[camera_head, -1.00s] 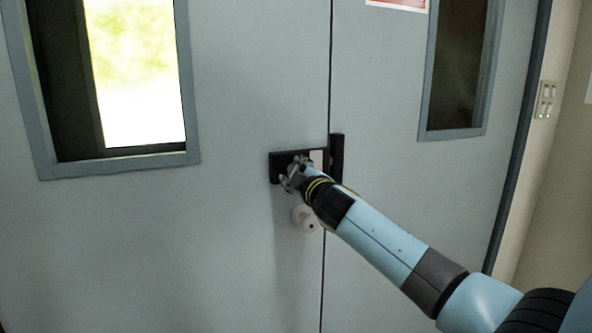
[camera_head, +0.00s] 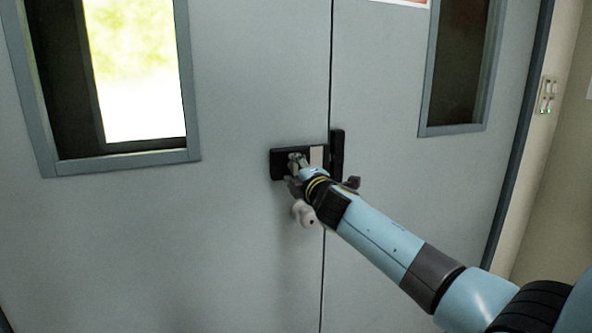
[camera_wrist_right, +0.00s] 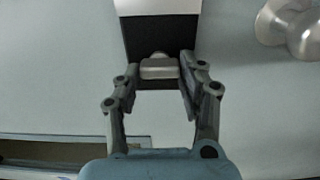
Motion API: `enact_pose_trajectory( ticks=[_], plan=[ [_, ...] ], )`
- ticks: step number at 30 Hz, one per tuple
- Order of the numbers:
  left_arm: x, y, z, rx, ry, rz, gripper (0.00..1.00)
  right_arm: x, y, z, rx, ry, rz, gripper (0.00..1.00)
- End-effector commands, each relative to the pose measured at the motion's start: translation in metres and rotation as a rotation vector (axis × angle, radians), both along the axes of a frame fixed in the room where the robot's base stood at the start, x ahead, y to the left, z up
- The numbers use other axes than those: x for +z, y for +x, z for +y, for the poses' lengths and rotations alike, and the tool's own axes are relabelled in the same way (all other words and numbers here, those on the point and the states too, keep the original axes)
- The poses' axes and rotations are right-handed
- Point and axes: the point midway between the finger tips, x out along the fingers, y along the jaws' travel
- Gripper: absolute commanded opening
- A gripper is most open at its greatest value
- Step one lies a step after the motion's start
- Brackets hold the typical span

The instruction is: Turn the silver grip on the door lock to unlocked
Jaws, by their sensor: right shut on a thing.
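The door lock (camera_head: 276,166) is a black box on the left door leaf, with a pale plate (camera_head: 317,155) at its right end. It also shows in the right wrist view as a dark block (camera_wrist_right: 160,36). The silver grip (camera_wrist_right: 159,68) is a small rounded bar on the lock, lying across the picture in the wrist view. My right gripper (camera_head: 296,166) is at the lock, its fingers (camera_wrist_right: 158,78) on both sides of the silver grip and shut on it. In the head view the gripper partly hides the grip. My left gripper is out of view.
A round pale door knob (camera_head: 303,213) sits just below the lock, close to my right wrist; it shows at upper right in the wrist view (camera_wrist_right: 300,32). A black upright catch (camera_head: 337,153) stands on the right leaf. Windows (camera_head: 140,80) are higher up.

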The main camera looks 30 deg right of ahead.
Motion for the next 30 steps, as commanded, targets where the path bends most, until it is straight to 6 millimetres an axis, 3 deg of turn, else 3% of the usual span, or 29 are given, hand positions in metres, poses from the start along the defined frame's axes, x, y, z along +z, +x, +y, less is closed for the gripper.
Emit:
enact_pose_trajectory(
  ticks=[10,11,15,25,30],
  plan=[
    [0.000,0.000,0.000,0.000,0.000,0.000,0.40,-0.002,0.000,0.001,0.001,-0.002,0.003,0.08],
    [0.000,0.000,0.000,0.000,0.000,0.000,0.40,-0.002,0.000,0.001,0.001,-0.002,0.003,0.44],
    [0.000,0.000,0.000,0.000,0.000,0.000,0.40,-0.001,0.000,0.000,0.001,-0.002,0.003,0.62],
    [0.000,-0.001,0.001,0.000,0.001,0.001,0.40,-0.001,-0.003,0.001,0.000,-0.003,0.002,0.63],
    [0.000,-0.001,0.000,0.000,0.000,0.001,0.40,-0.002,-0.027,0.006,0.001,-0.003,0.002,0.63]
  ],
)
